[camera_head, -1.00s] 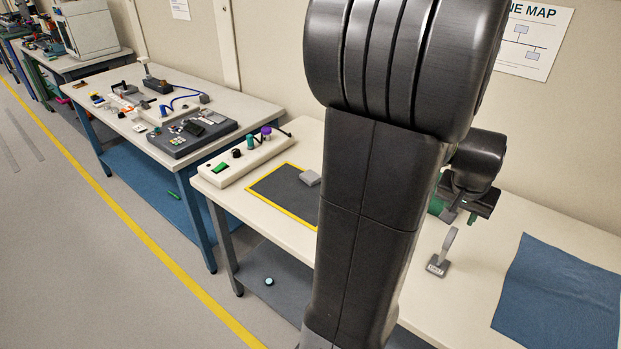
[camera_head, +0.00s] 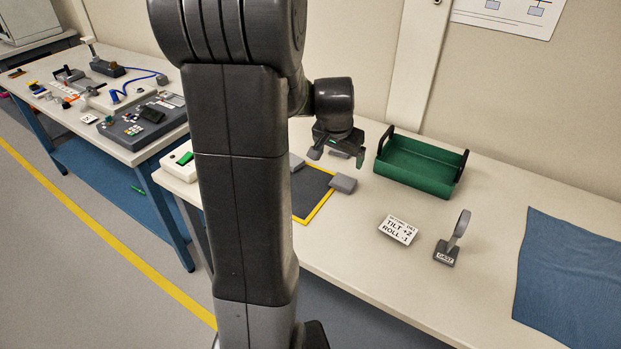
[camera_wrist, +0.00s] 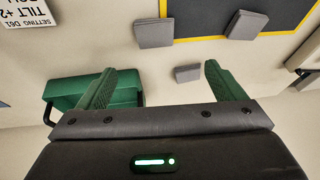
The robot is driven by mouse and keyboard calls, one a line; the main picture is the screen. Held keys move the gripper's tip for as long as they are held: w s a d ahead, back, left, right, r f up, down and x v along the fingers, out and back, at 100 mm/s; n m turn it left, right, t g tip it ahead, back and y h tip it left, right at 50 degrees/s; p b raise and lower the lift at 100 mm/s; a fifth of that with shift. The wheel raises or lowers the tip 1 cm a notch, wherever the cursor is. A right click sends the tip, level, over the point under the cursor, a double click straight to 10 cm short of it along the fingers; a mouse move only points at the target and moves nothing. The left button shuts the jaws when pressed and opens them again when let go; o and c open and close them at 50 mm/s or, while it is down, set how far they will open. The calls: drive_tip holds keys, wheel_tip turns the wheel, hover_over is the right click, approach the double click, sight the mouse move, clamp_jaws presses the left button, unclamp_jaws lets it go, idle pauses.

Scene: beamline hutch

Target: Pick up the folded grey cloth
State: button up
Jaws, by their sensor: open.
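Several flat grey pieces lie near a dark mat, and I cannot tell for sure which is the folded grey cloth. One soft-edged grey pad (camera_head: 343,183) lies at the mat's right edge; it also shows in the wrist view (camera_wrist: 153,33). A second grey piece (camera_head: 296,161) sits on the mat's border, seen in the wrist view (camera_wrist: 247,25) too. A small third grey piece (camera_wrist: 188,73) lies on the bench between my fingers in the picture. My gripper (camera_head: 338,153) is open and empty above the bench, behind the mat; its green fingers (camera_wrist: 160,80) point toward the bench.
A green tray (camera_head: 425,178) with black handles stands right of my gripper. A printed card (camera_head: 398,231), a small grey stand (camera_head: 447,251) and a blue sheet (camera_head: 570,285) lie further right. The yellow-edged mat (camera_head: 308,190) is partly hidden by my arm.

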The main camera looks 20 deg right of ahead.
sight(343, 180)
drive_tip(key=x, duration=1.3)
drive_tip(key=shift+s+d+f+p, duration=0.2)
drive_tip(key=shift+s+d+p, duration=0.1)
drive_tip(key=shift+d+p, duration=0.05)
drive_tip(key=c, duration=1.1)
